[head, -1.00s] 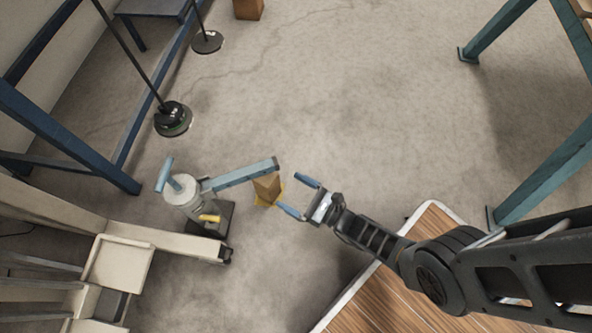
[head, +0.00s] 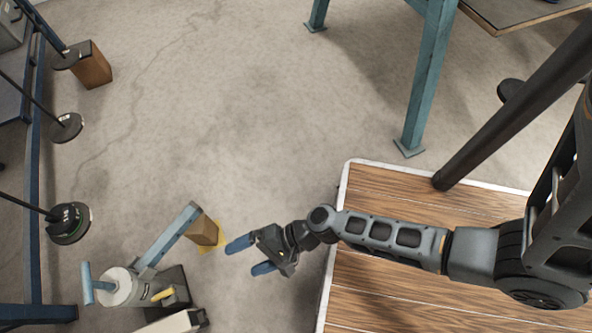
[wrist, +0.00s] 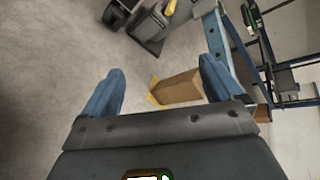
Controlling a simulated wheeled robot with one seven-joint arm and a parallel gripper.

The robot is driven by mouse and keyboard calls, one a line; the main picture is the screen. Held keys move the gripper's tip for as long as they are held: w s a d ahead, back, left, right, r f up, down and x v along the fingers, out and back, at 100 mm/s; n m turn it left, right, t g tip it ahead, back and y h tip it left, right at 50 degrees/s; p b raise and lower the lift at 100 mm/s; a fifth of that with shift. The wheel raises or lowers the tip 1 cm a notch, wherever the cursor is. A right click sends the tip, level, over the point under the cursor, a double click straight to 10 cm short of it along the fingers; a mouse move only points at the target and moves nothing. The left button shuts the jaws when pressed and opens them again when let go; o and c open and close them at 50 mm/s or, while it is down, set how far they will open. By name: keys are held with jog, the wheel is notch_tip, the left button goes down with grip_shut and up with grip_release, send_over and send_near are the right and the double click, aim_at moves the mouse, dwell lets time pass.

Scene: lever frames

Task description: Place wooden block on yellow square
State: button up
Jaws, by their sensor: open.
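The wooden block (head: 203,231) stands on the floor beside the end of a blue-grey lever bar (head: 168,238). Whether the block sits fully inside the square is hidden.
The lever stand (head: 122,286) with a blue handle is at the lower left. A brown box (head: 92,66) and round weighted bases (head: 68,222) stand along the left. A teal table leg (head: 428,85) is at upper right. Floor above the block is clear.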

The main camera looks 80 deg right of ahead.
jog(key=s+d+r+n+h, duration=0.3)
jog(key=s+r+n, duration=0.2)
jog(key=r, duration=0.3)
jog(key=s+d+r+n+h, duration=0.35)
jog(key=s+r, duration=0.25)
jog(key=r, duration=0.2)
jog(key=s+d+r+n+t, duration=0.1)
jog(key=s+r+n+t, duration=0.2)
jog(key=r+n, duration=0.6)
notch_tip(320, 180, up, 8)
jog(key=shift+s+d+r+n+t, duration=0.2)
jog(key=shift+n+t, duration=0.15)
jog(key=shift+t, duration=0.15)
jog(key=shift+f, duration=0.1)
